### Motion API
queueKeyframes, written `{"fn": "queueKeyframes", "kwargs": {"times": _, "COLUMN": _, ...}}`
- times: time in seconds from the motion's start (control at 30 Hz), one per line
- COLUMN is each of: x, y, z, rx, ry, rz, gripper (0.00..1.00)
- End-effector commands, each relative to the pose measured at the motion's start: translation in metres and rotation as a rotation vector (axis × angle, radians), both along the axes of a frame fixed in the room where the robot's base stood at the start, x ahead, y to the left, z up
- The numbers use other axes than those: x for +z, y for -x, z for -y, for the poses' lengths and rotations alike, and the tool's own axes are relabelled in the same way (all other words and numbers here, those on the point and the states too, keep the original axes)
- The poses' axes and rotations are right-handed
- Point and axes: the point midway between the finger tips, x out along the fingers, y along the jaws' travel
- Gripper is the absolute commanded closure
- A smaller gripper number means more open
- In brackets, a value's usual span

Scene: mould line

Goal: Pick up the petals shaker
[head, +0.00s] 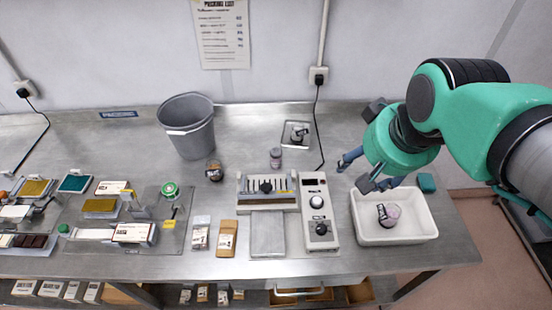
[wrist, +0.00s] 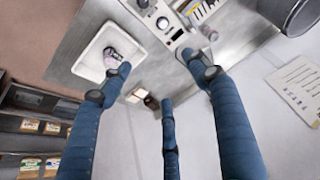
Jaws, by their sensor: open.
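A small jar with pinkish-purple contents and a dark part (head: 388,214) lies tilted in a white tub (head: 408,240) at the right of the bench. It looks like the petals shaker, but its label is too small to read. It also shows in the wrist view (wrist: 114,57), inside the tub (wrist: 84,68). A similar small purplish jar (head: 276,157) stands upright on the bench behind the sealing machine. My gripper (head: 360,162) is open and empty, its blue fingers spread above the bench, behind and left of the tub. It touches neither jar.
The sealing machine (head: 318,228) with knobs stands left of the tub. A grey bin (head: 188,128), a dark-topped jar (head: 214,171) and a metal tray holding a dark item (head: 298,134) stand further left. The bench's right edge is close.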

Motion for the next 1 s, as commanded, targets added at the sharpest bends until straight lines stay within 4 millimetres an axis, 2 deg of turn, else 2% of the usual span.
{"fn": "queueKeyframes", "kwargs": {"times": 0.03, "x": 0.001, "y": -0.013, "z": -0.003, "rx": -0.001, "ry": -0.003, "rz": -0.017, "gripper": 0.39}}
{"fn": "queueKeyframes", "kwargs": {"times": 0.23, "x": 0.002, "y": -0.062, "z": -0.016, "rx": -0.013, "ry": -0.016, "rz": -0.069, "gripper": 0.39}}
{"fn": "queueKeyframes", "kwargs": {"times": 0.47, "x": -0.007, "y": -0.12, "z": -0.033, "rx": -0.028, "ry": -0.027, "rz": -0.128, "gripper": 0.39}}
{"fn": "queueKeyframes", "kwargs": {"times": 0.67, "x": -0.024, "y": -0.169, "z": -0.052, "rx": -0.041, "ry": -0.033, "rz": -0.179, "gripper": 0.39}}
{"fn": "queueKeyframes", "kwargs": {"times": 1.0, "x": -0.073, "y": -0.248, "z": -0.087, "rx": -0.066, "ry": -0.035, "rz": -0.267, "gripper": 0.39}}
